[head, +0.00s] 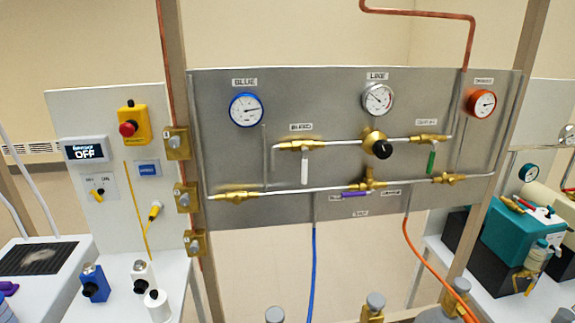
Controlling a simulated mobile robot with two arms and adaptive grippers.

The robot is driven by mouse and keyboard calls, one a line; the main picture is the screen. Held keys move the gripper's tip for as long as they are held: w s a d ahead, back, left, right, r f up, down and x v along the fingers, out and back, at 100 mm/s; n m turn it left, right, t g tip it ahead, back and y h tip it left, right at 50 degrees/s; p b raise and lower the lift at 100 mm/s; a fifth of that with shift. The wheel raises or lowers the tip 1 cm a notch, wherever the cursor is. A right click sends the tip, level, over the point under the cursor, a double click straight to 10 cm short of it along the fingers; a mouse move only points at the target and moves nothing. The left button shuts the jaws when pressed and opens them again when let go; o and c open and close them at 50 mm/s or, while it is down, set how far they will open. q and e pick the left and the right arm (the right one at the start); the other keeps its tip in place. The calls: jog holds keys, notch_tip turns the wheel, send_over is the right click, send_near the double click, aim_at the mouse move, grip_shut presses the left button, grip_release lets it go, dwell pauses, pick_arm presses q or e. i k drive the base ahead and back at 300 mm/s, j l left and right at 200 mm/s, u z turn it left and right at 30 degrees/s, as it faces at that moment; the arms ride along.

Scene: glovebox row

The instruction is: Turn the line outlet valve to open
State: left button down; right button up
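A grey metal panel (240,155) carries the valves and pipes. A brass valve with a green lever (431,160) sits at the right end of the upper pipe, under a small label (427,122) that seems to read "outlet" but is blurred. The green lever hangs straight down, across the pipe. The line gauge (378,99) is above and left of it. A brass regulator with a black knob (382,149) sits left of the green lever on the same pipe. Neither of my grippers is in view.
A white lever (304,170) hangs down at the upper pipe's left; a purple lever (355,194) lies along the lower pipe. Blue (314,265) and orange (428,260) hoses hang below. Cylinder tops (375,302) stand at the bottom. Wooden posts (506,125) flank the panel.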

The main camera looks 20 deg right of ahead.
aim_at(435, 144)
jog(key=l+z, duration=0.2)
jog(key=z, duration=0.3)
jog(key=i+l+z, duration=0.15)
jog(key=z, duration=0.3)
jog(key=i+l+z, duration=0.15)
jog(key=z, duration=0.35)
jog(key=u, duration=0.4)
jog(key=i+l+u, duration=0.1)
jog(key=l+u, duration=0.25)
jog(key=i+l+u, duration=0.1)
jog(key=l+u, duration=0.65)
